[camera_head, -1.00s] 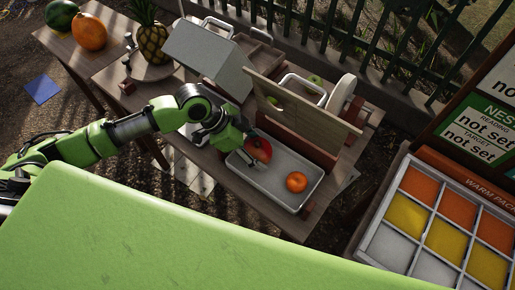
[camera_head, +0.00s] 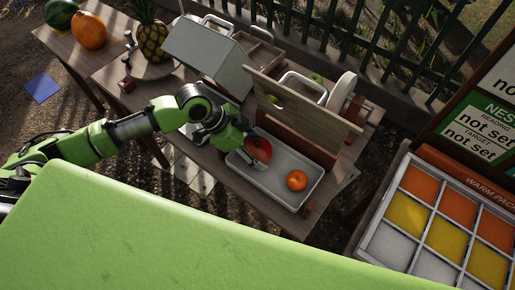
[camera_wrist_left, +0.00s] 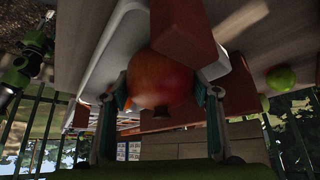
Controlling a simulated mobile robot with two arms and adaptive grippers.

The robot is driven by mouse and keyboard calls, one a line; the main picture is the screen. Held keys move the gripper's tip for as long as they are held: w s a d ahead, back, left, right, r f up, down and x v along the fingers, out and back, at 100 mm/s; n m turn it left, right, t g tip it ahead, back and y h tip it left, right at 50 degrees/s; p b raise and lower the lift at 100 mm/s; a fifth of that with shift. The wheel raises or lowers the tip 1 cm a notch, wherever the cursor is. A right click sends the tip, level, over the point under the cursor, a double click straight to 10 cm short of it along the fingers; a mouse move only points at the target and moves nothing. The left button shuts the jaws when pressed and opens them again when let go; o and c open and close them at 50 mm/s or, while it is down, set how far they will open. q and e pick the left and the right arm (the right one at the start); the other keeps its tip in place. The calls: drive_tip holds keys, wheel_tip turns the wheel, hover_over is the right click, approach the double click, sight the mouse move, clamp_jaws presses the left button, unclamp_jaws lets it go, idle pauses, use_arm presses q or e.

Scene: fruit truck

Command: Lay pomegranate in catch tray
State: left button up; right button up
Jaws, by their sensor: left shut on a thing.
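The red pomegranate (camera_head: 259,149) is at the upper left end of the grey metal catch tray (camera_head: 272,184). My left gripper (camera_head: 249,152) is shut on it. In the left wrist view the pomegranate (camera_wrist_left: 160,80) sits between the two fingers (camera_wrist_left: 163,92), with the pale tray wall (camera_wrist_left: 103,60) beside it. I cannot tell whether the pomegranate touches the tray floor. My right gripper is not in view.
An orange fruit (camera_head: 297,181) lies in the tray's right part; the tray's middle is bare. A wooden board (camera_head: 304,112) stands upright behind the tray. A grey box (camera_head: 208,60) and a pineapple (camera_head: 153,42) stand farther left. A sectioned crate (camera_head: 443,231) is at right.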

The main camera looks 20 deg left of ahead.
use_arm(q)
drive_tip(key=shift+f, duration=0.15)
drive_tip(key=o, duration=1.3)
wheel_tip(320, 180, up, 9)
drive_tip(key=p, duration=0.9)
drive_tip(key=shift+p, duration=0.3)
